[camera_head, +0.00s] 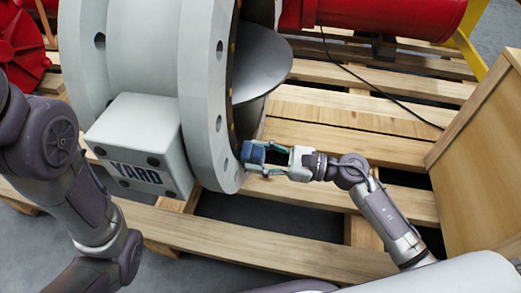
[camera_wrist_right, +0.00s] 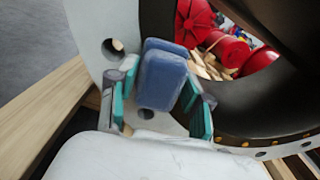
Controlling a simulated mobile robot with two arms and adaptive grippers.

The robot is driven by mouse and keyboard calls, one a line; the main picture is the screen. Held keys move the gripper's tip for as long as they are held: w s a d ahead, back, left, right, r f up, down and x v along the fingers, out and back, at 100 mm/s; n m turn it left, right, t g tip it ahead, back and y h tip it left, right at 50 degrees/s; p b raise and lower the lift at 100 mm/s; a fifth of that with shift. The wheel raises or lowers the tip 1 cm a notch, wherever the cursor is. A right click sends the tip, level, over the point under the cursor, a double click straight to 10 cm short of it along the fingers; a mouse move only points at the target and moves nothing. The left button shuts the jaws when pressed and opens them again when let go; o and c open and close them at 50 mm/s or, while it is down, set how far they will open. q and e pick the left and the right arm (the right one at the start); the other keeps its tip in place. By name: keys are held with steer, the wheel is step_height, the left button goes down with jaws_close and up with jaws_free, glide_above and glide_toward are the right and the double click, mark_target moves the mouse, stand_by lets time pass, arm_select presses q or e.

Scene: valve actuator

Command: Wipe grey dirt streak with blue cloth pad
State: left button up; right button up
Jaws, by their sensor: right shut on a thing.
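The blue cloth pad (camera_head: 252,152) is at the lower right edge of the pale grey valve flange (camera_head: 212,120). My right gripper (camera_head: 257,161) is shut on it, coming from the right. In the right wrist view the pad (camera_wrist_right: 163,72) stands between the teal-lined fingers, in front of the flange face near its bolt holes. I cannot tell whether it touches the flange. I cannot make out a grey dirt streak in either view. My left arm shows at the left edge of the head view, but its gripper is out of view.
The valve has a grey disc (camera_head: 262,65) in its bore and a box marked YARD (camera_head: 140,150) below. It rests on wooden pallet slats (camera_head: 330,140). A wooden crate (camera_head: 485,160) stands at right, and red equipment (camera_head: 385,15) lies behind. A black cable crosses the slats.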

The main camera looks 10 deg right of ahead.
steer(key=shift+s+a+r, duration=0.1)
steer(key=shift+s+d+b, duration=0.15)
steer(key=shift+d+b, duration=0.15)
steer(key=shift+d, duration=0.1)
steer(key=b+v, duration=0.1)
steer(key=v, duration=0.2)
steer(key=shift+d, duration=0.25)
steer(key=shift+b+v, duration=0.35)
steer(key=shift+v, duration=0.55)
steer(key=b+v, duration=0.1)
steer(key=v, duration=0.2)
